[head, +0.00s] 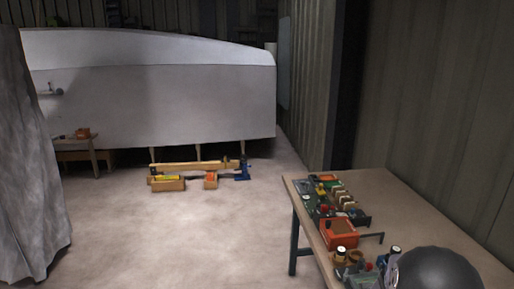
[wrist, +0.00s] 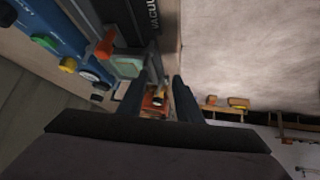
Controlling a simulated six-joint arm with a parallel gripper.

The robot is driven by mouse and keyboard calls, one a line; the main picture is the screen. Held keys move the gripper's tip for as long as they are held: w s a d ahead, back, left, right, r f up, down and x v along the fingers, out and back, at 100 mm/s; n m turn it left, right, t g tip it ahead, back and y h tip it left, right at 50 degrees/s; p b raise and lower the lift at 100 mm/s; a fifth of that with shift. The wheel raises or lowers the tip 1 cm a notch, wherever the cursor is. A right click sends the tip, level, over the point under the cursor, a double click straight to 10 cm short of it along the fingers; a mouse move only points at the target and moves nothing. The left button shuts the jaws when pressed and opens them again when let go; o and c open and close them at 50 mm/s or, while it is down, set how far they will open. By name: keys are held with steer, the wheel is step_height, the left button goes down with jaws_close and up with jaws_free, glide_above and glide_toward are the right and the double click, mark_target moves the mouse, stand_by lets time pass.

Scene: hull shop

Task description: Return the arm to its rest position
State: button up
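My gripper (wrist: 160,82) shows in the wrist view as two dark fingers with a clear gap between them. It is open, and nothing is held between the fingers. Beyond the gap, lower down or farther off, an orange object (wrist: 155,101) shows. I cannot tell its distance from the fingertips. The gripper cannot be made out in the head view. The workbench (head: 405,205) stands at the right of the head view.
An orange box (head: 339,233) and several small parts line the bench's left side. Timber pieces (head: 194,165) lie on the floor before a pale hull (head: 165,105). A grey curtain (head: 30,170) hangs left. The middle floor is clear.

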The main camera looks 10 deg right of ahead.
steer(key=s+a+n+g+y, duration=0.1)
steer(key=s+a+g+y, duration=0.15)
steer(key=s+a, duration=0.65)
steer(key=s+a+n+g+y, duration=0.1)
steer(key=s+a+n+g, duration=0.15)
steer(key=s+a, duration=0.7)
steer(key=s+a+g, duration=0.1)
steer(key=s+a+r+g, duration=0.1)
steer(key=s+r+m, duration=0.1)
steer(key=shift+s+a+g+h, duration=0.2)
steer(key=shift+a+g+h, duration=0.05)
steer(key=shift+a+g, duration=0.15)
